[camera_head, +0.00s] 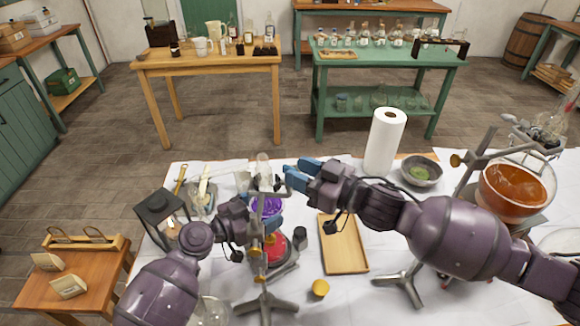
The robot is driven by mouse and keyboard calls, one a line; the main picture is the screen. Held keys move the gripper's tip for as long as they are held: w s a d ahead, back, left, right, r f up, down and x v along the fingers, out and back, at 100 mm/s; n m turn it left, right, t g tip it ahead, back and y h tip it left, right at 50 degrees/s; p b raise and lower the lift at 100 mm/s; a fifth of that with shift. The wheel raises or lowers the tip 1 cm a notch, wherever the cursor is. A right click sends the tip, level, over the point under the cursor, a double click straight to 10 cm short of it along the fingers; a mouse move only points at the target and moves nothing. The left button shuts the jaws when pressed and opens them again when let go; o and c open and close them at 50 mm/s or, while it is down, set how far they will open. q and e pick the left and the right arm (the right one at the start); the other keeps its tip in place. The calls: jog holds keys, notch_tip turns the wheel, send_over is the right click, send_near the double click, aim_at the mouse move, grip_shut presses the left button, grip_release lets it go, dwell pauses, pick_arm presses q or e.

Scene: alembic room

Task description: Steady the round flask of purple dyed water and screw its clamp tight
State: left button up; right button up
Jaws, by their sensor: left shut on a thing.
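The round flask of purple dyed water (269,204) shows as a purple patch at a metal stand (264,302), left of the picture's middle. Its neck (263,168) rises above it. My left gripper (268,221) is at the flask's lower front with blue fingers and is shut on it; the gripper hides part of the flask. My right gripper (291,172) comes from the right, its blue fingers apart, beside the clamp (280,184) at the flask's neck. The clamp's screw is too small to make out.
A red flask (274,247) stands just below. A wooden tray (343,262), a yellow-capped jar (320,288) and a black cup (300,237) are near.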

jog(key=shift+x, duration=1.4)
grip_shut()
